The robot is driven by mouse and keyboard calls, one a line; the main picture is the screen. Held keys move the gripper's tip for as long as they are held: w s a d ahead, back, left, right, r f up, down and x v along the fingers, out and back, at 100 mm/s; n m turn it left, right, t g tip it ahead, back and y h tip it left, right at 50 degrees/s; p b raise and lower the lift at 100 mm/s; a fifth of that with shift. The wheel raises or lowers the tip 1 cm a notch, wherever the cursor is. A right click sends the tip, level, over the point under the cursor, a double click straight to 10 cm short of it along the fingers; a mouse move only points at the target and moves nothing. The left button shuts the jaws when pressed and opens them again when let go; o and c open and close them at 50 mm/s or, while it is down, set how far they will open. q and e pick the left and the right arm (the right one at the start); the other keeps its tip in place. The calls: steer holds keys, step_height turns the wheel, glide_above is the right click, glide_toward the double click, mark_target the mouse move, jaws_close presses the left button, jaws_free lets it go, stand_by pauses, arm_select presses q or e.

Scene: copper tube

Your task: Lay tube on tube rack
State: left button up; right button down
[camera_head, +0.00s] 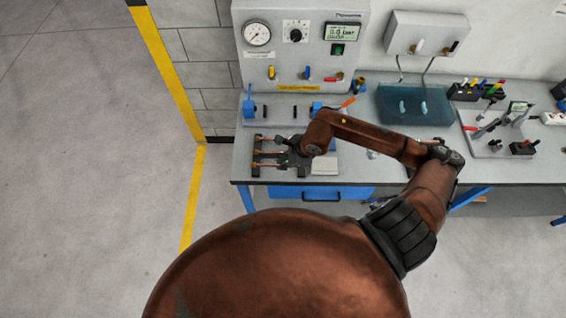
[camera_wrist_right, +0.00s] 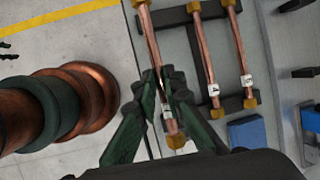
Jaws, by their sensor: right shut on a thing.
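The dark tube rack (camera_head: 256,171) lies at the left front of the bench. It also shows in the right wrist view (camera_wrist_right: 203,65), with two copper tubes, a middle one (camera_wrist_right: 207,60) and a right one (camera_wrist_right: 239,50), lying across its bars. A third copper tube (camera_wrist_right: 154,48) with brass end nuts and a white label runs between the green fingers of my right gripper (camera_wrist_right: 163,80), which is shut on it near the label. This tube lies roughly parallel to the others, at the rack's left side; I cannot tell whether it touches the rack. My left gripper is out of view.
A gauge panel (camera_head: 300,55) stands behind the rack. A blue clamp fixture (camera_head: 285,110), a teal tray (camera_head: 415,104) and a tool stand (camera_head: 495,138) are on the grey bench. A blue drawer (camera_head: 320,193) is below the bench edge.

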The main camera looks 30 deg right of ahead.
steer(key=shift+w+d+f, duration=0.3)
steer(key=shift+w+f, duration=0.1)
steer(key=shift+f, duration=0.2)
steer(key=shift+w+d+f, duration=0.25)
steer(key=shift+w+f, duration=0.15)
steer(key=shift+f, duration=0.15)
steer(key=f+p, duration=0.1)
steer(key=f, duration=0.2)
steer(key=shift+w+d+p, duration=0.1)
steer(key=shift+w+p, duration=0.1)
steer(key=shift+p, duration=0.15)
steer(key=shift+f, duration=0.3)
steer(key=c, duration=2)
jaws_free()
steer(key=b+v, duration=0.1)
steer(key=v, duration=1.1)
steer(key=shift+b, duration=0.4)
